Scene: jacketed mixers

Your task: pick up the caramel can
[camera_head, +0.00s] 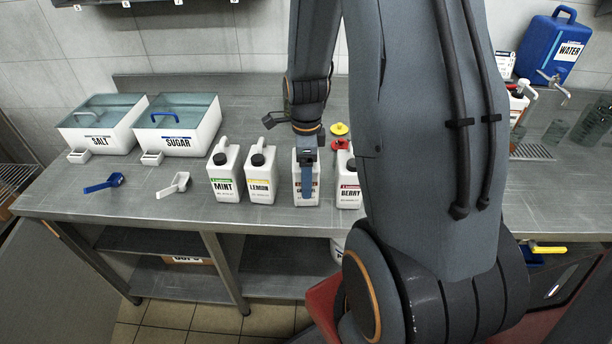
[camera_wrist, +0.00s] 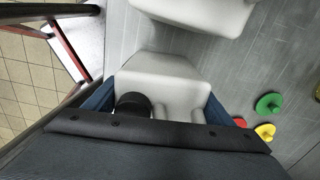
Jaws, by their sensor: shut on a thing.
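A white can (camera_head: 298,186) stands on the steel counter between the LEMON can and the BERRY can. A finger covers most of its label, so its name cannot be read; only a strip of its coloured label shows. My gripper (camera_head: 307,172) comes down on it from above, with a blue finger against its front. In the wrist view my gripper (camera_wrist: 158,106) has blue fingers on both sides of the white can (camera_wrist: 172,92), with a black cap (camera_wrist: 133,102) between them. The gripper is shut on this can. Whether its base touches the counter is hidden.
The MINT can (camera_head: 224,175) and LEMON can (camera_head: 260,176) stand left, the BERRY can (camera_head: 349,185) close right. SALT (camera_head: 100,125) and SUGAR (camera_head: 178,127) bins and scoops are left. A blue WATER jug (camera_head: 553,50) is far right.

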